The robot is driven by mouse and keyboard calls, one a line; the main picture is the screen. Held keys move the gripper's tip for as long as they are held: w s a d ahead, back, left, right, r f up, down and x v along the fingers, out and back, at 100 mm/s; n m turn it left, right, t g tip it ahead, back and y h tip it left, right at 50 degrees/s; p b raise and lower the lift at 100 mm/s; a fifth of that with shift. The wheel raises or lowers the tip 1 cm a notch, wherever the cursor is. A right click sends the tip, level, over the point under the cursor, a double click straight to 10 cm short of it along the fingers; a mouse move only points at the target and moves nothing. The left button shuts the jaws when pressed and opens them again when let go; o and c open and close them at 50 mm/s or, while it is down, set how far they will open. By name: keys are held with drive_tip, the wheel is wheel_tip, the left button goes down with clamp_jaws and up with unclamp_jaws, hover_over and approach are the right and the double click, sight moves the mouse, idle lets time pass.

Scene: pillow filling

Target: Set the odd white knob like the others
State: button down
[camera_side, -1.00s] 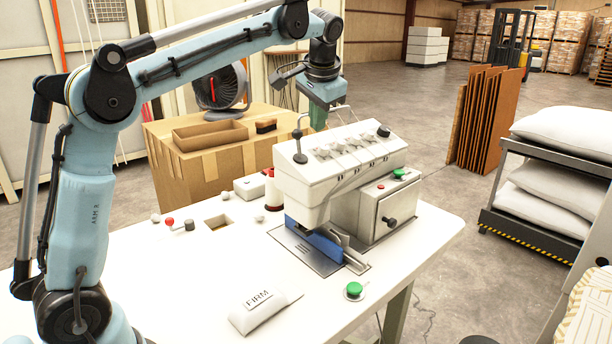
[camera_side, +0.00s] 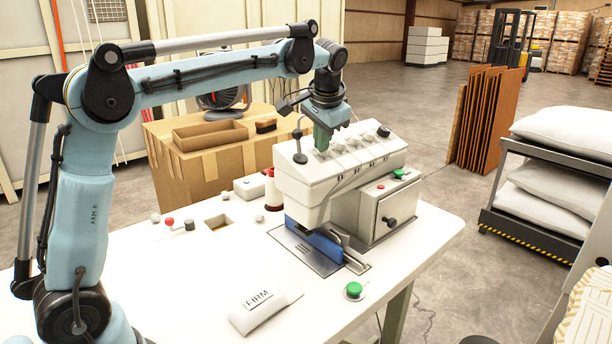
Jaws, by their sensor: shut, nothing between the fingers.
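The row of small white knobs (camera_side: 352,141) sits on the sloped top of the white sewing machine (camera_side: 330,178). They are too small here to tell which one is set differently. My gripper (camera_side: 322,143) points down with its green fingers at the left end of the row. It is shut with nothing in it. The fingertips are at or just above the knob there and hide it; I cannot tell whether they touch. A dark knob (camera_side: 383,131) is at the right end of the machine's top.
A dark lever (camera_side: 298,146) stands just left of my gripper. A cardboard box (camera_side: 215,152) with a fan and a brush stands behind. A white bag marked FIRM (camera_side: 262,308) and a green button (camera_side: 353,290) are on the table's front part.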

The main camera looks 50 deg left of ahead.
drive_tip(key=shift+s+x, duration=0.2)
drive_tip(key=shift+x, duration=0.75)
drive_tip(key=shift+a+f, duration=0.1)
drive_tip(key=shift+a, duration=0.05)
drive_tip(key=shift+s+a+r, duration=0.15)
drive_tip(key=shift+a+r, duration=0.05)
drive_tip(key=shift+r, duration=0.05)
drive_tip(key=shift+a+r, duration=0.1)
drive_tip(key=shift+a, duration=0.2)
drive_tip(key=shift+a+r, duration=0.15)
drive_tip(key=shift+a, duration=0.2)
idle(0.3)
